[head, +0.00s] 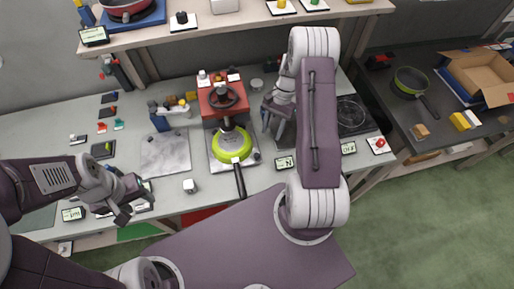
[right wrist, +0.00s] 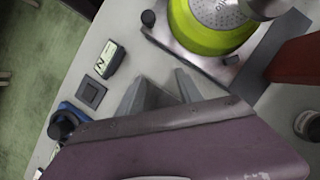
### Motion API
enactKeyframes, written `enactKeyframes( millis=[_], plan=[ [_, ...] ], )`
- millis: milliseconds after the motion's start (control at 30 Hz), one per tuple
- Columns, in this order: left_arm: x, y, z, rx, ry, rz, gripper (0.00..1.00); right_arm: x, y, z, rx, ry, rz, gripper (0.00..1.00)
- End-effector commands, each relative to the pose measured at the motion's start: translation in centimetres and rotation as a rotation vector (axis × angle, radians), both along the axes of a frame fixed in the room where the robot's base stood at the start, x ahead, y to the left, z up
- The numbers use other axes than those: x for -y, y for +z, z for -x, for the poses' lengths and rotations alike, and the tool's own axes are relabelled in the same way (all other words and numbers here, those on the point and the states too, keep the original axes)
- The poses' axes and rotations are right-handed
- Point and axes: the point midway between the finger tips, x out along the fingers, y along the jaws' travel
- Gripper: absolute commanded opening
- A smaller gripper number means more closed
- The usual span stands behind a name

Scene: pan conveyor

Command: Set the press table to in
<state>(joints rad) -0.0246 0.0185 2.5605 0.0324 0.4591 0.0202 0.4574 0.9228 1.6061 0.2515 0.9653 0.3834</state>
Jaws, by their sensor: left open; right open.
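The red press (head: 224,97) with a dark handwheel stands mid-bench in the head view. Its pale table plate (head: 216,163) carries a green pan (head: 231,142) with its handle toward me; the pan also shows at the top of the right wrist view (right wrist: 192,38). A small sign reading roughly "IN" (head: 284,162) lies right of the plate; it shows in the right wrist view (right wrist: 109,59) beside a dark square pad (right wrist: 91,94). My right gripper (right wrist: 158,85) is open and empty, beside the plate. My left gripper (head: 128,203) is open and empty at the left.
A shelf (head: 235,20) runs above the bench's back. A grey slab (head: 165,153) and a small white block (head: 189,186) lie left of the press. Another pan (head: 408,80) and a cardboard box (head: 478,75) sit on the right-hand table. A dark blue-black object (right wrist: 65,122) is near the pad.

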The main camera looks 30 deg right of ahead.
Motion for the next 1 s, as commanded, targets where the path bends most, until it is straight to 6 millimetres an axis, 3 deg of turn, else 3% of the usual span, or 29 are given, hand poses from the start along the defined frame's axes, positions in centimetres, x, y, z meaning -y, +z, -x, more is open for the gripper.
enactKeyframes(
  millis=[200, 400, 800, 967, 1000],
  plan=[
    [0.0, 1.9, 0.0, 0.000, 0.000, 0.000, 0.49, -5.0, 0.5, 3.1, -0.003, 0.004, -0.002, 0.43],
    [0.0, 2.6, 0.0, 0.000, 0.000, 0.000, 0.49, -8.1, 0.2, 5.0, -0.001, 0.003, 0.000, 0.43],
    [0.0, 2.7, 0.0, 0.000, 0.000, 0.000, 0.49, -8.6, -1.1, 5.2, 0.001, 0.000, 0.001, 0.43],
    [0.0, 2.7, 0.0, 0.000, 0.000, 0.000, 0.49, -8.6, -1.1, 5.2, 0.001, 0.000, 0.001, 0.01],
    [0.0, 2.7, 0.0, 0.000, 0.000, 0.000, 0.49, -8.6, -1.1, 5.2, 0.001, 0.000, 0.001, 0.00]
  ],
)
